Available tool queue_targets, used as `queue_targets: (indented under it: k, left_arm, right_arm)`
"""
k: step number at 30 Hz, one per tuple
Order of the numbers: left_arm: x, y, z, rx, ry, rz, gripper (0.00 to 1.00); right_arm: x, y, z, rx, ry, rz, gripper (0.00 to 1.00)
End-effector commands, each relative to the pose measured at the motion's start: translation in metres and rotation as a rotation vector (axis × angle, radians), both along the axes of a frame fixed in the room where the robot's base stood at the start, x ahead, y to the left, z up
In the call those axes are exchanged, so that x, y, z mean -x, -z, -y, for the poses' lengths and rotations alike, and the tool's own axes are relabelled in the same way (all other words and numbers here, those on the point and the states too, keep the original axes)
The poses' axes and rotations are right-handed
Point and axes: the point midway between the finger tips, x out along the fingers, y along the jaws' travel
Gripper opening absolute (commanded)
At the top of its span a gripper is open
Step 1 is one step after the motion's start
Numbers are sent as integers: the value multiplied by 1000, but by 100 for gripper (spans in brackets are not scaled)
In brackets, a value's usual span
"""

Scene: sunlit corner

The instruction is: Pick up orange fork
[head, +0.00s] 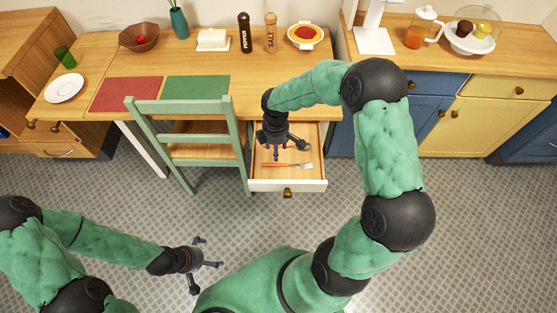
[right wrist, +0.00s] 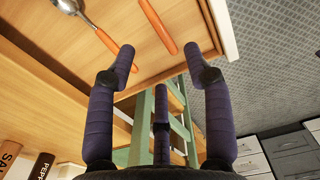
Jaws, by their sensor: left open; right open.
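The orange fork (head: 285,165) lies flat in the open drawer (head: 309,183), close to the drawer's front panel. In the right wrist view only its orange handle (right wrist: 158,25) shows, and its head is cut off at the top. My right gripper (head: 277,151) is open and empty, pointing down over the drawer just behind the fork; its fingers (right wrist: 160,62) show spread in the wrist view, apart from the handle. My left gripper (head: 210,256) is open and empty over the floor at the lower left.
A spoon with an orange handle (right wrist: 84,22) lies beside the fork in the drawer. A green chair (head: 190,150) stands left of the drawer. The table (head: 100,50) above carries a pepper mill (head: 245,34), a salt mill (head: 271,34) and a butter dish (head: 212,39).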

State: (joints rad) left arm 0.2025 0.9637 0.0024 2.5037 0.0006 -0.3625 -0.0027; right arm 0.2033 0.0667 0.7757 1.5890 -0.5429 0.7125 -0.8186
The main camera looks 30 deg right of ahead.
Motion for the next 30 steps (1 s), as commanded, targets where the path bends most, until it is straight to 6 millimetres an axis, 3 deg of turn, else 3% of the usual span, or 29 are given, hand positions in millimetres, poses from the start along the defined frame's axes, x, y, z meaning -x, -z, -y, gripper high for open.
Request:
queue_targets:
  k: [6, 14, 24, 30]
  left_arm:
    - [0, 14, 0, 0, 0, 0, 100]
    - [0, 21, 0, 0, 0, 0, 100]
    - [0, 44, 0, 0, 0, 0, 100]
    - [0, 44, 0, 0, 0, 0, 100]
  right_arm:
    - [0, 36, 0, -2, 2, -3, 52]
    - [-2, 53, 1, -2, 3, 1, 52]
    - [-6, 97, 5, -2, 2, -1, 52]
    - [-7, 99, 5, -2, 3, 1, 52]
